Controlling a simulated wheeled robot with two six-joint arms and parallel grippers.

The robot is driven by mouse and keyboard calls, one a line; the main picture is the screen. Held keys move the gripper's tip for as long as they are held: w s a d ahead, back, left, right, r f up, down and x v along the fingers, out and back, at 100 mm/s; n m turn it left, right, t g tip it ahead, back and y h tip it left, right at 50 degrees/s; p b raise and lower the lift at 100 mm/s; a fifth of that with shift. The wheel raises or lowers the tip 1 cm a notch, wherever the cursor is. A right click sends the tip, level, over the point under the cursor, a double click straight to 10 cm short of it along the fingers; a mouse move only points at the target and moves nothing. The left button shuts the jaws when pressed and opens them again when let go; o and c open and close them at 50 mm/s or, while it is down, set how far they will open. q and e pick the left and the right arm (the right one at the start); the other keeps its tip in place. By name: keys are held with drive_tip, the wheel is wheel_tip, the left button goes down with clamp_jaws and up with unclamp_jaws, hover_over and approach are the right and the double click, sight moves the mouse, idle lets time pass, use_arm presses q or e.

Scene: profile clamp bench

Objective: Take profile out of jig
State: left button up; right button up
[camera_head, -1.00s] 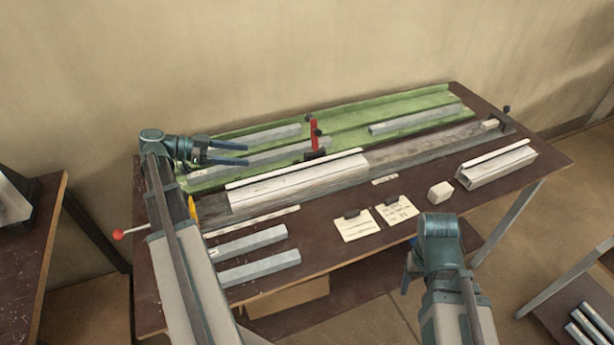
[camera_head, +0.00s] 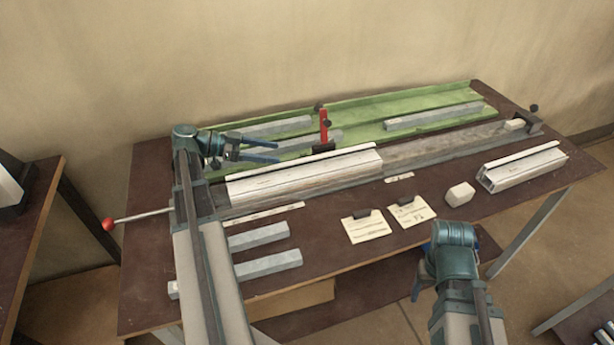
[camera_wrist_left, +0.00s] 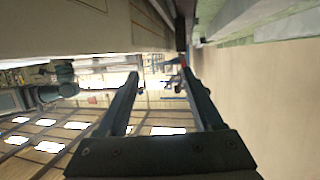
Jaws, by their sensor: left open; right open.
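A long white profile (camera_head: 305,177) lies in the grey jig (camera_head: 430,147) along the middle of the bench. A red upright clamp handle (camera_head: 324,128) stands behind the profile. A rod with a red knob (camera_head: 108,225) sticks out at the jig's left end. My left gripper (camera_head: 277,152) is open and empty, behind and above the profile's left part, its fingers pointing right. Its open fingers also show in the left wrist view (camera_wrist_left: 160,76). My right gripper (camera_head: 428,285) is open in front of the bench's front edge, apart from the profile; its fingers are partly hidden.
A second white profile (camera_head: 522,168) and a small white block (camera_head: 460,194) lie at the right. Grey bars (camera_head: 268,264) lie front left, behind my left arm. Two notes (camera_head: 366,226) lie at the front. A green tray (camera_head: 365,112) with bars runs along the back.

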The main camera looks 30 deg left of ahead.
sight(305, 159)
use_arm(q)
drive_tip(key=shift+b+x, duration=0.3)
drive_tip(key=shift+x, duration=1.4)
drive_tip(key=shift+w+d+f, duration=0.1)
drive_tip(key=shift+d+f, duration=0.1)
drive_tip(key=shift+d, duration=0.05)
drive_tip(key=b+x, duration=0.1)
drive_tip(key=x, duration=0.1)
drive_tip(key=b+x, duration=0.1)
drive_tip(key=x, duration=0.1)
drive_tip(key=shift+d+f, duration=0.3)
drive_tip(key=shift+f, duration=0.05)
clamp_jaws()
drive_tip(key=shift+w+r, duration=0.1)
